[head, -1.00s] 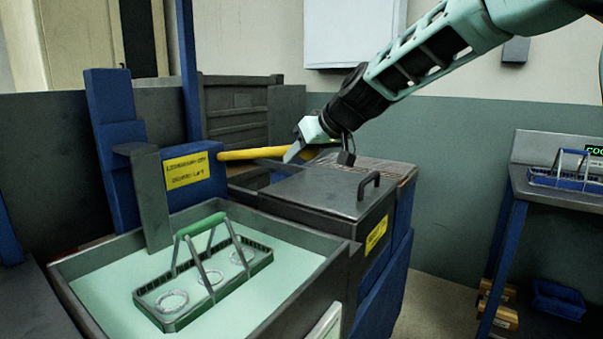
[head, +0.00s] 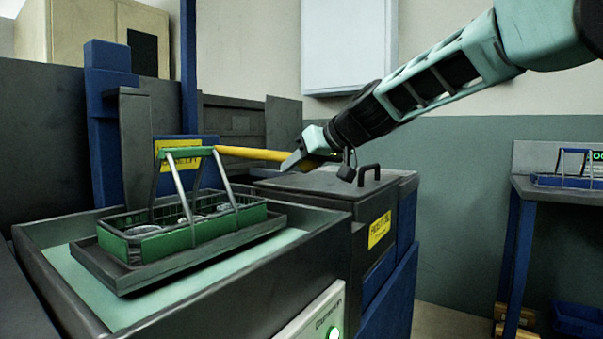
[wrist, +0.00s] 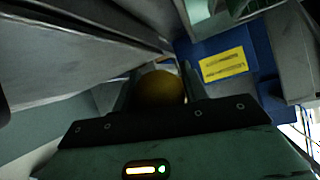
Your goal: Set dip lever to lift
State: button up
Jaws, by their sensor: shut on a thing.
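The dip lever (head: 250,153) is a yellow bar running from a blue housing with a yellow label (head: 176,156) toward the right. In the head view my gripper (head: 293,160) is at the lever's right end, shut on it. In the wrist view the lever's round yellow end (wrist: 160,92) sits between the two fingers. The green wire basket (head: 185,226) with metal rings stands on a dark plate (head: 125,278), raised above the pale green liquid (head: 75,290) in the tank.
A dark lidded box (head: 345,185) with a handle stands under my gripper, right behind the tank. A bench (head: 530,190) with another basket is at the far right. Grey panels stand behind the lever.

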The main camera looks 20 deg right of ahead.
jog(key=shift+f+b, duration=0.55)
jog(key=shift+f, duration=0.2)
jog(key=o, duration=1.3)
jog(key=shift+w, duration=0.1)
jog(key=shift+o, duration=0.2)
jog(key=shift+s+d+r, duration=0.2)
jog(key=shift+s+r, duration=0.2)
jog(key=p+v, duration=0.2)
jog(key=v, duration=1.4)
jog(key=shift+s, duration=0.15)
